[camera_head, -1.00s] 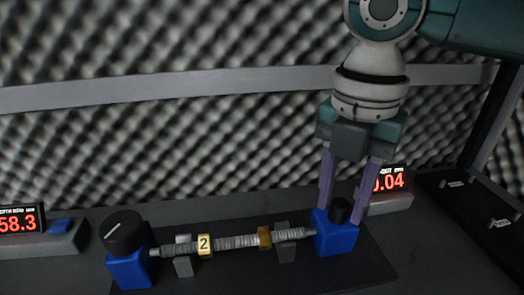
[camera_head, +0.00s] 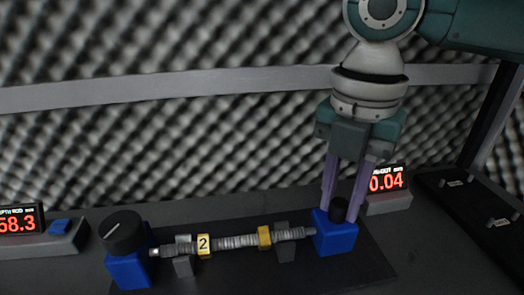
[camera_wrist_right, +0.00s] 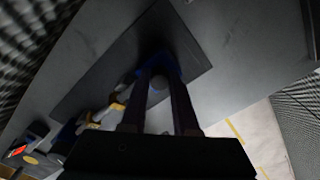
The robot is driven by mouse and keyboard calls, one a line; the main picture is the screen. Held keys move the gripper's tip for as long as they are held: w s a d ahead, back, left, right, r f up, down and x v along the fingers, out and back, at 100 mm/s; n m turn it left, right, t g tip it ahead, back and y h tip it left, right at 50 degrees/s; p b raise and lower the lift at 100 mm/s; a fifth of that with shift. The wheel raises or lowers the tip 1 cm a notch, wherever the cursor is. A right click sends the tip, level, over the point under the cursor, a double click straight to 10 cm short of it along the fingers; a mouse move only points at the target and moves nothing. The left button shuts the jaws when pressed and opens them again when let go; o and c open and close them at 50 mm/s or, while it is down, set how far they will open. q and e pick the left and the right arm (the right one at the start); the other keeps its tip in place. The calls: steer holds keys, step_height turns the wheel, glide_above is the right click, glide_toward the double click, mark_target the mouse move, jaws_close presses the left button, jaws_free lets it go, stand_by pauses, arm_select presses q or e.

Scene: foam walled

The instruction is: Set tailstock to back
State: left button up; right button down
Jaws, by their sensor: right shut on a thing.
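The tailstock appears to be the blue block (camera_head: 336,238) at the right end of the dark base plate (camera_head: 350,275), with a black knob (camera_head: 339,210) on top. A threaded grey rod (camera_head: 235,242) with two yellow collars lies left of it, its right tip close to the block; I cannot tell if they touch. A second blue block (camera_head: 128,270) with a larger black dial (camera_head: 123,232) stands at the rod's left end. My right gripper (camera_head: 341,207) points down and is shut on the knob. The knob (camera_wrist_right: 157,82) shows between the fingers in the right wrist view. My left gripper is out of view.
A red-digit display (camera_head: 387,180) stands just right and behind my right gripper, another (camera_head: 18,220) at the far left. Two grey supports sit under the rod. A dark tray (camera_head: 470,215) with small labelled parts lies at right. Foam walls stand behind.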

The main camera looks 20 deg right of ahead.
stand_by(0.4)
steer(key=shift+r, duration=0.1)
steer(key=d+p, duration=0.2)
steer(key=d, duration=0.1)
steer(key=shift+s+r, duration=0.1)
steer(key=shift+s, duration=0.3)
steer(key=shift+f, duration=0.2)
steer(key=c, duration=0.8)
jaws_free()
steer(key=shift+d, duration=0.1)
steer(key=shift+c, duration=0.2)
steer(key=shift+o, duration=0.9)
